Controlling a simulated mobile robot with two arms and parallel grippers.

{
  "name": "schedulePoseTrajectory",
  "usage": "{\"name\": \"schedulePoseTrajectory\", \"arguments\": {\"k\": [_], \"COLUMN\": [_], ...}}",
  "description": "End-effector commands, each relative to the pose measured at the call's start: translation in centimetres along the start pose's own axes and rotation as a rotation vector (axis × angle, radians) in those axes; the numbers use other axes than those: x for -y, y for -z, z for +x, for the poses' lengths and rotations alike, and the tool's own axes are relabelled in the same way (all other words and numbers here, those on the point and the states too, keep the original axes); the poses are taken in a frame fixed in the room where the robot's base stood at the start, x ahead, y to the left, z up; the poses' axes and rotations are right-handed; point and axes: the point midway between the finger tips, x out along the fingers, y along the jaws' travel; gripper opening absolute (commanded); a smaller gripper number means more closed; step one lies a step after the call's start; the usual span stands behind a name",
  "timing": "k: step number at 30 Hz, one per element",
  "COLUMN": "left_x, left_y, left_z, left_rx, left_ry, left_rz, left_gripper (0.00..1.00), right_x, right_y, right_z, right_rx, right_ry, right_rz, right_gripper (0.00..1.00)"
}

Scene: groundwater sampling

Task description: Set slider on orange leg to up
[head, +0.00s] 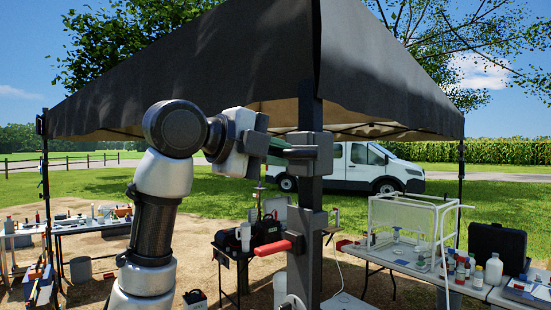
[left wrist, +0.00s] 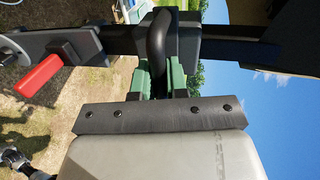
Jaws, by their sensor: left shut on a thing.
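The near canopy leg (head: 308,230) is a dark upright post; I see no orange on it. A dark grey slider block (head: 314,152) sits around the leg, just below the canopy. In the left wrist view the slider (left wrist: 186,45) has a black loop-like handle (left wrist: 158,42). My left gripper (head: 278,149) reaches the slider from the left. Its green fingers (left wrist: 161,78) are shut on the handle; the exact contact is partly hidden. Lower on the leg is another dark block with a red lever (head: 272,248), which also shows in the left wrist view (left wrist: 40,76). My right gripper is not in view.
The dark canopy (head: 230,60) spreads overhead. A table (head: 385,255) with a clear-walled frame and bottles stands right of the leg. A small dark table (head: 232,255) stands behind my arm, and another table (head: 100,224) is at left. A white van (head: 360,165) is parked beyond.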

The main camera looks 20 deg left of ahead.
Motion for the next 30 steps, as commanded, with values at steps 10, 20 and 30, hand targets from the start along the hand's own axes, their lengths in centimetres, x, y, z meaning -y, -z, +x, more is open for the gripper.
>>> {"name": "schedulePoseTrajectory", "arguments": {"k": [10, 20, 30], "left_x": [1.4, 1.2, 0.8], "left_y": [-0.1, 0.0, -0.1], "left_z": [-0.5, -0.3, -2.6], "left_rx": [0.003, 0.002, 0.005], "left_ry": [0.012, 0.006, 0.006], "left_rz": [-0.001, 0.0, 0.001], "left_gripper": [0.0, 0.39, 0.39], "right_x": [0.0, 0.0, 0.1], "right_y": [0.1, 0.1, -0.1], "right_z": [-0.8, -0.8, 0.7], "right_rx": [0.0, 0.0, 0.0], "right_ry": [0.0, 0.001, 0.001], "right_rz": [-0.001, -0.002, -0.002], "right_gripper": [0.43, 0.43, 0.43]}}
